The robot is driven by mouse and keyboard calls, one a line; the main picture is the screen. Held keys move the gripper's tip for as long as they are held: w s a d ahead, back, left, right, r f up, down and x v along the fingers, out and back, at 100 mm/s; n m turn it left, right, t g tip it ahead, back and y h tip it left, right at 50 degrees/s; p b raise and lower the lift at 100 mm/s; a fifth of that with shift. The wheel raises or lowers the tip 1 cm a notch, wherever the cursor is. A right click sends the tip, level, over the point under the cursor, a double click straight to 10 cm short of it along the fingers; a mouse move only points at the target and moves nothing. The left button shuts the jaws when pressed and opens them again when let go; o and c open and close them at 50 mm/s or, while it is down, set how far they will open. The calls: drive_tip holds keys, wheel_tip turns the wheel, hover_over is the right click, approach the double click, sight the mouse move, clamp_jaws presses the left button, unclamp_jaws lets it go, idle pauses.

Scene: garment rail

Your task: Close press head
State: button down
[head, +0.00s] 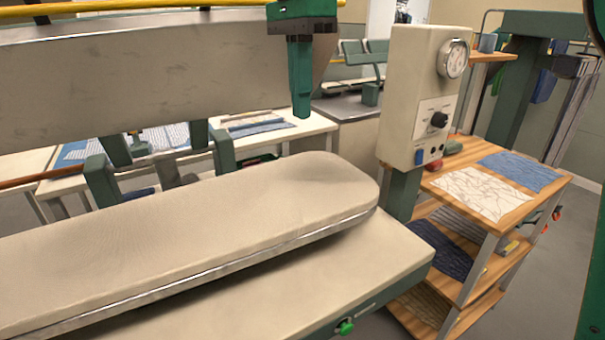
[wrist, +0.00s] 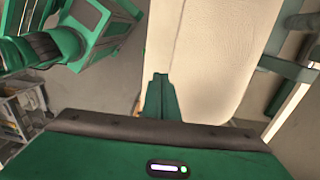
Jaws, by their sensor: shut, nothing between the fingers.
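The press head (head: 130,75) is a large cream slab, raised and tilted at the upper left of the head view, well above the padded lower board (head: 190,215). A yellow bar (head: 150,8) runs along its top edge. My gripper (head: 301,112) is green and points down near the right end of the head, above the far side of the board. Its fingers are shut and empty. In the wrist view my gripper (wrist: 161,76) shows with the cream board (wrist: 215,50) below and beyond it. I cannot tell whether it touches the press head.
A cream control box (head: 420,95) with a gauge stands right of the board. A wooden shelf cart (head: 530,215) with folded cloth is farther right. Tables with striped cloth (head: 255,125) stand behind. The press table (head: 370,265) has a green knob at its front.

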wheel_tip(320, 180, down, 14)
drive_tip(key=shift+s, duration=0.45)
idle(1.0)
drive_tip(key=shift+r, duration=0.15)
idle(1.4)
